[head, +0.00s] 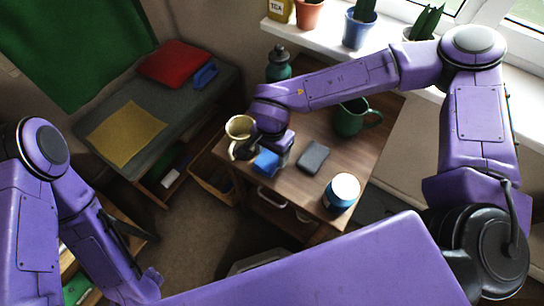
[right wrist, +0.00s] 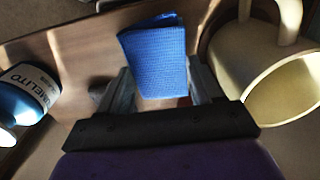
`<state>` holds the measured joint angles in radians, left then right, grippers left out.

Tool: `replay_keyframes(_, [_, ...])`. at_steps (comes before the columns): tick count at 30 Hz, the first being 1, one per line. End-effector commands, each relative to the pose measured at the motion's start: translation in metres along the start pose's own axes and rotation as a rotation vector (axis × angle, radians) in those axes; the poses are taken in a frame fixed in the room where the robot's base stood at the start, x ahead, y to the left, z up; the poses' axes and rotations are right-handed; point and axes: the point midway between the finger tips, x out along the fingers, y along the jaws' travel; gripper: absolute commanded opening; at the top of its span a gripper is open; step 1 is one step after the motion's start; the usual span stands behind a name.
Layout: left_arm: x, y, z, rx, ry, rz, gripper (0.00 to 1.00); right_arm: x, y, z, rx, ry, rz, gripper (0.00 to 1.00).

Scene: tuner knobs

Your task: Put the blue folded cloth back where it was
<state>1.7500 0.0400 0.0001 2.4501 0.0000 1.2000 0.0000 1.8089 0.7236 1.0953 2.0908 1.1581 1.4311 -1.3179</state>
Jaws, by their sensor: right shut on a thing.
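The blue folded cloth (head: 266,162) is at the left part of the small wooden table (head: 290,187), just in front of the cream mug. My right gripper (head: 272,150) reaches down over it from the back right. In the right wrist view the cloth (right wrist: 155,58) sits between the two fingers of my right gripper (right wrist: 163,88), which is shut on it. I cannot tell whether the cloth touches the tabletop. My left arm shows at the left, but its gripper is not in view.
The cream mug (head: 239,128) stands close beside my right gripper. A dark grey folded piece (head: 313,157), a blue jar (head: 342,192), a green mug (head: 356,118) and a teal bottle (head: 279,64) share the table. A grey bench (head: 185,100) holds a yellow cloth (head: 127,134) and a red cushion (head: 175,63).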

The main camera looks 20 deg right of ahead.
Motion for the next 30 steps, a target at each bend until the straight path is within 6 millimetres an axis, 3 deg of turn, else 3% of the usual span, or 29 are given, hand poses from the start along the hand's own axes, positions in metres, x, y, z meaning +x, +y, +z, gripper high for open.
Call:
replay_keyframes(3, [0.002,0.0,0.001,0.0,0.0,0.0,0.34,0.022,0.003,0.001,-0.001,-0.003,0.005,0.41])
replay_keyframes(10, [0.002,0.0,0.001,0.0,0.0,0.0,0.34,0.026,0.003,0.001,-0.001,-0.001,0.004,0.41])
replay_keyframes(11, [0.002,0.0,0.001,0.0,0.0,0.0,0.34,0.026,0.003,0.001,-0.001,-0.002,0.005,0.68])
replay_keyframes(12, [0.002,0.0,0.001,0.0,0.0,0.0,0.34,0.026,0.003,0.001,-0.001,-0.002,0.005,0.76])
replay_keyframes(20, [0.002,0.0,0.001,0.0,0.0,0.0,0.34,0.025,0.003,0.001,0.0,-0.001,0.004,0.76])
replay_keyframes(25, [0.0,0.0,0.0,0.0,0.0,0.0,0.34,0.004,0.002,0.0,0.001,0.001,-0.001,0.76])
replay_keyframes(30, [-0.004,0.0,-0.002,0.0,0.0,0.0,0.34,-0.04,0.002,0.0,0.0,0.002,-0.002,0.76])
